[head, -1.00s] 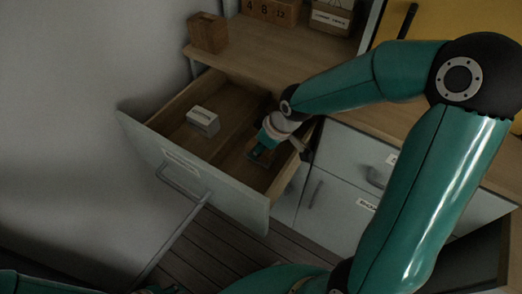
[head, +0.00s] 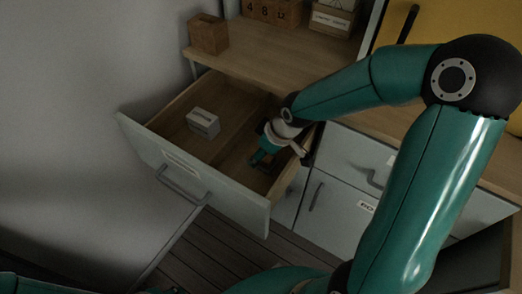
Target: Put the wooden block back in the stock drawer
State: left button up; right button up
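The open drawer (head: 232,198) juts out below the wooden counter, with a label and a bar handle on its pale front. My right gripper (head: 258,160) reaches down inside its right half, close to the floor of the drawer. Its fingertips are small, dark and partly hidden, so I cannot tell whether they hold anything. A small brown wooden block (head: 208,35) stands on the counter's left end, above the drawer; I cannot tell if it is the task's block. My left gripper is not clearly in view.
A labelled grey-white box (head: 203,123) sits in the drawer's left half. A wooden number block (head: 270,11) and a labelled holder (head: 332,18) stand at the counter's back. Closed drawers and a cupboard door (head: 326,207) lie right of the open drawer.

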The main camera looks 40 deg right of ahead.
jog(key=p+v, duration=0.1)
jog(key=v, duration=1)
jog(key=shift+p, duration=0.35)
jog(key=shift+s+r, duration=0.1)
jog(key=shift+s, duration=0.1)
